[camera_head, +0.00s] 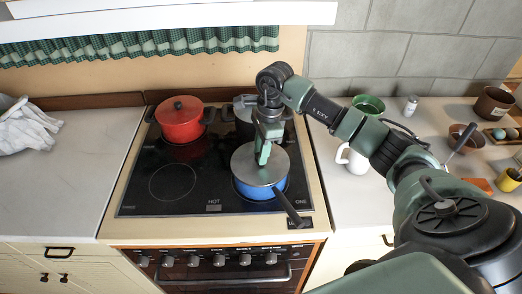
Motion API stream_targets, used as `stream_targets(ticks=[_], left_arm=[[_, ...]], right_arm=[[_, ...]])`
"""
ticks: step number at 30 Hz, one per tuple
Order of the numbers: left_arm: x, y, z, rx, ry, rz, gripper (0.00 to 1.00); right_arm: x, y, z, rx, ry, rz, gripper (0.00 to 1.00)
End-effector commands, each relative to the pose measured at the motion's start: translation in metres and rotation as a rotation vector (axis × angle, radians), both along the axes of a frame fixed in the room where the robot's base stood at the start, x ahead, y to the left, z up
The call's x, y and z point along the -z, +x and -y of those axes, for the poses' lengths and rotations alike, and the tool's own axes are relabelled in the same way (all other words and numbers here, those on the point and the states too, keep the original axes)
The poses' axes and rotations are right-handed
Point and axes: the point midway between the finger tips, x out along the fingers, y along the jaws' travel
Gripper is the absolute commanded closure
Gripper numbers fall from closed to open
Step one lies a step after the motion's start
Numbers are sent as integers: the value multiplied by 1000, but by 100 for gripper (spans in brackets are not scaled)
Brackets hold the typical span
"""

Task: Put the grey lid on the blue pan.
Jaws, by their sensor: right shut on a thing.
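The blue pan (262,191) stands on the front right part of the black cooktop, its dark handle pointing to the front right. The grey lid (247,171) is over the pan, covering most of its opening; the blue side shows below it. My right gripper (263,158) points down at the middle of the lid and is shut on it, hiding its knob. I cannot tell whether the lid rests fully on the rim. My left gripper is not in view.
A red pot (181,119) with a lid stands at the back left of the cooktop (135,185), and a dark pot (243,118) at the back right. A white mug (355,160), a green bowl (368,105) and other items stand on the right counter. The left counter (65,190) is mostly clear.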

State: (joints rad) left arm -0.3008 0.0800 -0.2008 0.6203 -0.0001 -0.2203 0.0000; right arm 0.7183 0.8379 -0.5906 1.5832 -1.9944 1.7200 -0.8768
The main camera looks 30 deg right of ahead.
Motion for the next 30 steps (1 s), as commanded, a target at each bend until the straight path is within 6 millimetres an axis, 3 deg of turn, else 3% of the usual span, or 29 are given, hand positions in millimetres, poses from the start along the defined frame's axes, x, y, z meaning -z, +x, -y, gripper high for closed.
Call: stream_targets(ticks=[8,9,11,23,30], left_arm=[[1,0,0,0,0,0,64],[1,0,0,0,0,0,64],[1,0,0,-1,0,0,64],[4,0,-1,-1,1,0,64],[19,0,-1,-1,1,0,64]], right_arm=[[0,0,0,0,0,1,100],[0,0,0,0,0,1,66],[0,0,0,0,0,1,49],[-4,1,1,0,-2,3,49],[-40,0,7,1,-2,7,49]])
